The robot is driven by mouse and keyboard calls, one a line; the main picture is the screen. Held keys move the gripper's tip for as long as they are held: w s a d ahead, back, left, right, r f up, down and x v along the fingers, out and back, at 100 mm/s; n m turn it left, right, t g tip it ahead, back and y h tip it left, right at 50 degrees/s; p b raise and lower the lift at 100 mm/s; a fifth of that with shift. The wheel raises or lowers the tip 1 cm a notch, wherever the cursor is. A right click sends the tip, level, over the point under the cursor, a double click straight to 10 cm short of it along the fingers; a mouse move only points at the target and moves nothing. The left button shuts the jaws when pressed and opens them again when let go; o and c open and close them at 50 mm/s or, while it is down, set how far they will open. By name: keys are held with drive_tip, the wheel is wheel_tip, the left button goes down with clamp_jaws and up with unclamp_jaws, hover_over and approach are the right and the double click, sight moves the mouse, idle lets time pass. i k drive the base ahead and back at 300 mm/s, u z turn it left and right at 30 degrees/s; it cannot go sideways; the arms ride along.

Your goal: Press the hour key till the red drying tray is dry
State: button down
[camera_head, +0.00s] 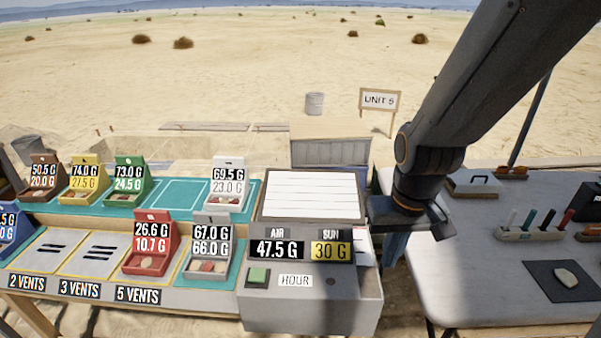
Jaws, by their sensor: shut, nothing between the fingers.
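The red drying tray (146,262) sits in the front row by the "5 VENTS" label, with pale and reddish pieces in it. The console reads AIR 47.5 G and SUN 30 G. My gripper (408,214) is at the console's right edge, to the right of the key and apart from it. It is shut and empty; its fingertips are hard to make out.
A grey tray (206,268) reading 67.0 G over 66.0 G stands right of the red tray. White (229,187), green (129,183), yellow (84,183) and brown (43,174) trays stand behind. A right table (470,290) holds a pen rack (530,235) and dark mat (545,291).

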sight(257, 275)
drive_tip(key=u, duration=1.55)
